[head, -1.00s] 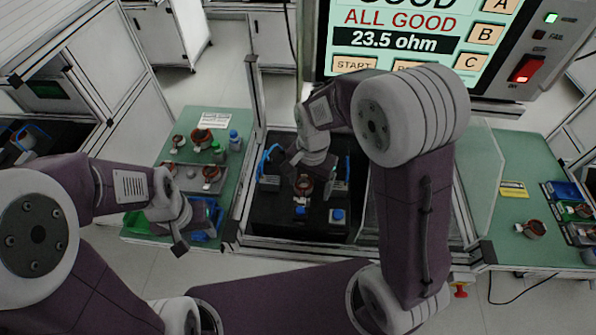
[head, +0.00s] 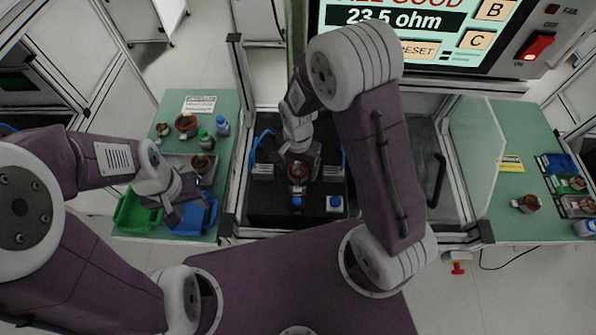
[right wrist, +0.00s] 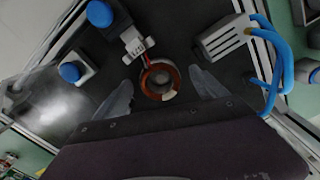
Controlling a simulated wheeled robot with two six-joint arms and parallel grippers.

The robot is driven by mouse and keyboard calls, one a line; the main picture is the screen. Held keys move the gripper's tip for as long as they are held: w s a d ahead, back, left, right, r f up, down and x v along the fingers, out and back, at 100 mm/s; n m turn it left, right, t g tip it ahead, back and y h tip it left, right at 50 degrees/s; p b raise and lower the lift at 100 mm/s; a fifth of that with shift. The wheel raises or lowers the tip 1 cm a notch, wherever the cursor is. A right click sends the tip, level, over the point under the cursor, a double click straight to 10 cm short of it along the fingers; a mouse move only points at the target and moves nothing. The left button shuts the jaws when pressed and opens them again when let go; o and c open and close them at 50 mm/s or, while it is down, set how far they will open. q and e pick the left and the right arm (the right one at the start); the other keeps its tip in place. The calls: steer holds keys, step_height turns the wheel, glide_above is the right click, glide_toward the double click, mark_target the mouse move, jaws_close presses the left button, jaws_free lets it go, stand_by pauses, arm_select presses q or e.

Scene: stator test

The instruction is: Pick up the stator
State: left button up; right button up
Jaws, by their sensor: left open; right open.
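The stator (head: 297,171), a copper-coloured ring with a dark core, sits on the black test bed between two grey clamp blocks. In the right wrist view the stator (right wrist: 160,79) lies between the two fingers, with red wires running to a white labelled connector (right wrist: 133,42). My right gripper (right wrist: 160,92) is open, with a gap on each side of the ring. My left gripper (head: 175,205) is open and empty above the left bench, near the blue and green bins.
Blue-hosed grey clamps (right wrist: 225,38) flank the stator. A blue button (head: 335,203) is in front. The left bench has a green bin (head: 135,212), a blue bin (head: 197,218), bottles and other stators. The tester screen (head: 400,30) hangs above. Another stator (head: 527,204) lies on the right bench.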

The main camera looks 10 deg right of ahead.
steer(key=shift+s+f, duration=0.15)
steer(key=shift+f, duration=0.8)
jaws_close()
steer(key=shift+w, duration=0.2)
steer(key=shift+r, duration=0.4)
steer(key=r, duration=0.4)
steer(key=shift+s+d+b, duration=0.3)
steer(key=shift+b, duration=0.05)
steer(key=s+d+r, duration=0.6)
steer(key=s+d, duration=0.1)
steer(key=s, duration=0.1)
steer(key=shift+d+r+b, duration=0.15)
steer(key=shift+d+b, duration=0.05)
steer(key=shift+b, duration=0.15)
